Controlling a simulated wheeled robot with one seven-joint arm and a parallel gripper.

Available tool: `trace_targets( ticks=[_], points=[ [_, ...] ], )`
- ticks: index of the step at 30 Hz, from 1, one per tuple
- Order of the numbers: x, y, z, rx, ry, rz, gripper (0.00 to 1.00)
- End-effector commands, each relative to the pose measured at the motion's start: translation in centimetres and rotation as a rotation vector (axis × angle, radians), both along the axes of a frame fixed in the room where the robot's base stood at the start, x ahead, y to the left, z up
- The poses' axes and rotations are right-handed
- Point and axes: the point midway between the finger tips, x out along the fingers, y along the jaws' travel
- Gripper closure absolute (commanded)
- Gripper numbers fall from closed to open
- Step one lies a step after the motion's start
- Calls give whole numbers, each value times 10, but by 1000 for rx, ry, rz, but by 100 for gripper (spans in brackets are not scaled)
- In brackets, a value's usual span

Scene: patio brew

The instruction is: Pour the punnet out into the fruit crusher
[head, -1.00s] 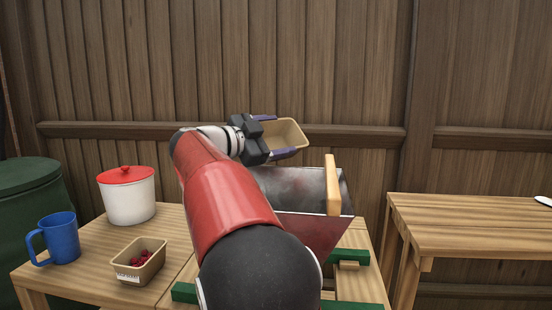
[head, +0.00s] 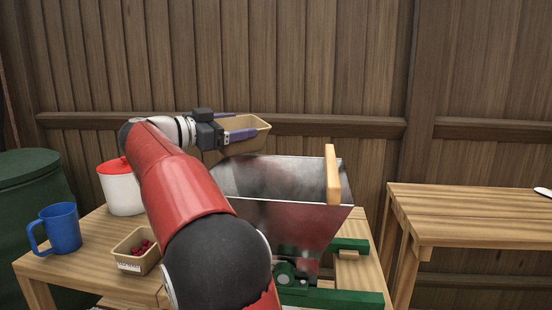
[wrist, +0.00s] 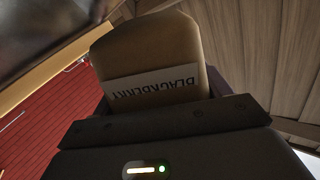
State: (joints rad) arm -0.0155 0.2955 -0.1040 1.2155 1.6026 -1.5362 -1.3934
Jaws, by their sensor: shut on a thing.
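My gripper (head: 246,124) is shut on a tan punnet (head: 252,143), with purple fingers along its sides. The wrist view shows its label, BLACKBERRY (wrist: 152,87). The punnet is roughly level, above the left back rim of the fruit crusher's metal hopper (head: 300,212). Its inside barely shows now; a second ago its opening faced me and the visible inside looked bare. The hopper is open at the top, with a wooden handle (head: 332,176) at its right and green parts below. My arm hides part of the hopper's left side, and its bottom is not visible.
A second punnet with red berries (head: 137,250), a blue mug (head: 61,229) and a white pot with a red lid (head: 121,188) stand left on the wooden table (head: 80,262). A wooden bench (head: 470,218) is at right, mostly clear. A plank wall stands behind.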

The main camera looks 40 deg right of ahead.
Motion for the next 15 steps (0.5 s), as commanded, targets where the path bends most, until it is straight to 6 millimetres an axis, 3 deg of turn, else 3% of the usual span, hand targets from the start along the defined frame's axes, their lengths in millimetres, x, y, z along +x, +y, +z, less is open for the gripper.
trace_targets(
  ticks=[9,15],
  points=[
    [10,44,-9,3,61,3,48],
    [10,11,1,5,97,-5,48]
  ],
)
